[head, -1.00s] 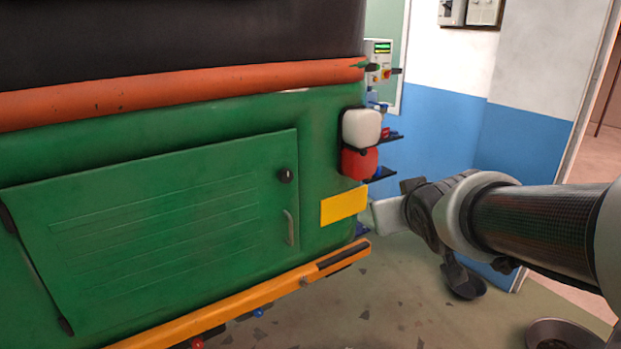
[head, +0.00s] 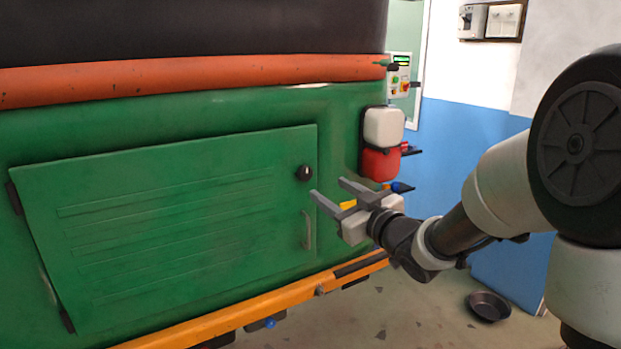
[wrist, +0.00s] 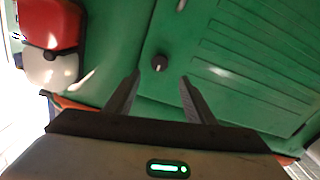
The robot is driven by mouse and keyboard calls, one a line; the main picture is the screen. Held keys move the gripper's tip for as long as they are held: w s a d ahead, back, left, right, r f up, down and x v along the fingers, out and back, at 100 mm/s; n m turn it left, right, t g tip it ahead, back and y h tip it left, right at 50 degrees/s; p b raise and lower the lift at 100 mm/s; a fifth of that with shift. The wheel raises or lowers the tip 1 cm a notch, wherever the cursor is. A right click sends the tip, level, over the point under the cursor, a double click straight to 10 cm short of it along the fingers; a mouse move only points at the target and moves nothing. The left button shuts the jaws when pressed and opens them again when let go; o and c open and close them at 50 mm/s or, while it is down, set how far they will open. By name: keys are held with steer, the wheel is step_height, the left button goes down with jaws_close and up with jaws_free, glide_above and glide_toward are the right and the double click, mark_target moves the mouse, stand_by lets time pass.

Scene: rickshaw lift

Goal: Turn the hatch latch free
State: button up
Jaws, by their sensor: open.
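The hatch (head: 180,225) is a green ribbed panel in the green rear of the rickshaw, lying closed. Its latch is a small round black knob (head: 304,173) near the upper right corner, with a curved metal handle (head: 307,230) below it. My gripper (head: 330,191) is open and empty, its two grey fingers pointing at the panel just right of and below the knob. In the wrist view the knob (wrist: 159,63) shows ahead of the open fingers (wrist: 160,78), roughly between their lines and apart from them.
A white and red lamp (head: 382,145) sits right of the hatch. An orange bumper bar (head: 240,307) runs below, and a red-orange rail (head: 190,80) above. A metal bowl (head: 489,306) lies on the floor at the right. A control box (head: 400,75) is behind.

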mark_target(307, 175)
steer(key=x, duration=1)
steer(key=shift+w+a, duration=0.25)
steer(key=shift+w, duration=0.05)
steer(key=c, duration=1.1)
steer(key=shift+o, duration=0.2)
